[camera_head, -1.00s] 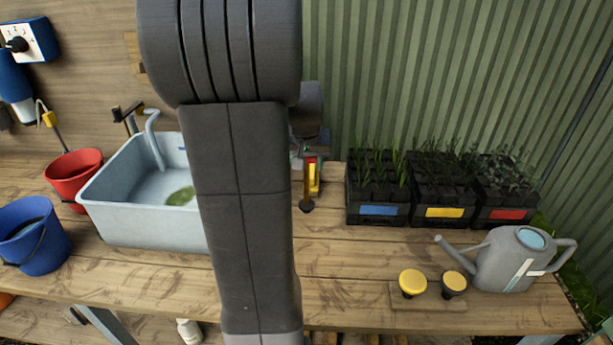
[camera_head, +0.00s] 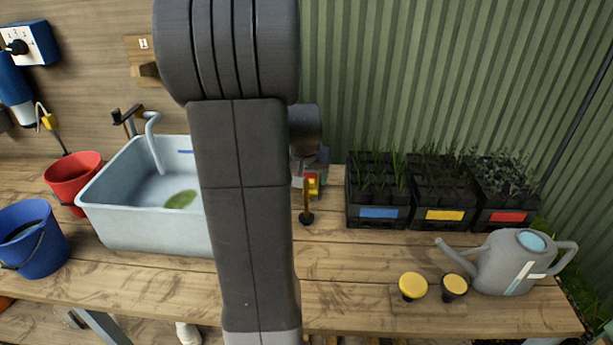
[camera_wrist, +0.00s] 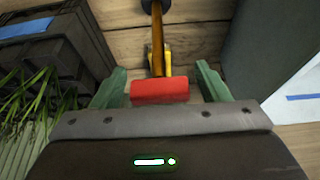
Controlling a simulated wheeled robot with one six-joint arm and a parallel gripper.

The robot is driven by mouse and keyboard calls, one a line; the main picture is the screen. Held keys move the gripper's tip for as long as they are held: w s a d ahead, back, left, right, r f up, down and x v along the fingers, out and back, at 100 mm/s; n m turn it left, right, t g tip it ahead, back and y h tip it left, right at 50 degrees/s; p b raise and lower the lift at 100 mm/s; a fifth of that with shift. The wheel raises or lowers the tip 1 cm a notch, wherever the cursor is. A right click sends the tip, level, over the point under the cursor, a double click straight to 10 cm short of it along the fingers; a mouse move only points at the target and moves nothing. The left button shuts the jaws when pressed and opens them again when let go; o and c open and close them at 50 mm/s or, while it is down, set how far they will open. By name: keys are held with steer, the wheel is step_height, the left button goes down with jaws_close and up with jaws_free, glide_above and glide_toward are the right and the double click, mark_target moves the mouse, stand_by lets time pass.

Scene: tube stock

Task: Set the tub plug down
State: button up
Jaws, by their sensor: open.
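The tub plug, as I take it, has a dark round foot (camera_head: 306,218), a brown stem and a red and yellow top end. In the wrist view its red bar (camera_wrist: 160,91) lies between my fingers, with the stem (camera_wrist: 157,45) running towards the dark end at the top edge. My gripper (camera_wrist: 160,72) is open, with a green finger on each side of the red bar and gaps beside it. In the head view my gripper (camera_head: 311,177) is partly hidden behind my arm. The plug's foot appears to rest on the bench (camera_head: 345,260).
A grey sink (camera_head: 120,222) stands left, with red (camera_head: 70,180) and blue (camera_head: 38,245) buckets beyond it. Black plant trays (camera_head: 376,225) stand close on the right. Two yellow-topped knobs (camera_head: 413,285) and a watering can (camera_head: 505,265) are front right. Bench in front is clear.

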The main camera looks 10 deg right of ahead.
steer(key=shift+r, duration=0.3)
steer(key=v, duration=1.1)
steer(key=shift+s+r+p, duration=0.25)
steer(key=shift+r+p, duration=0.05)
steer(key=shift+p, duration=0.05)
steer(key=shift+f, duration=0.1)
stand_by(0.6)
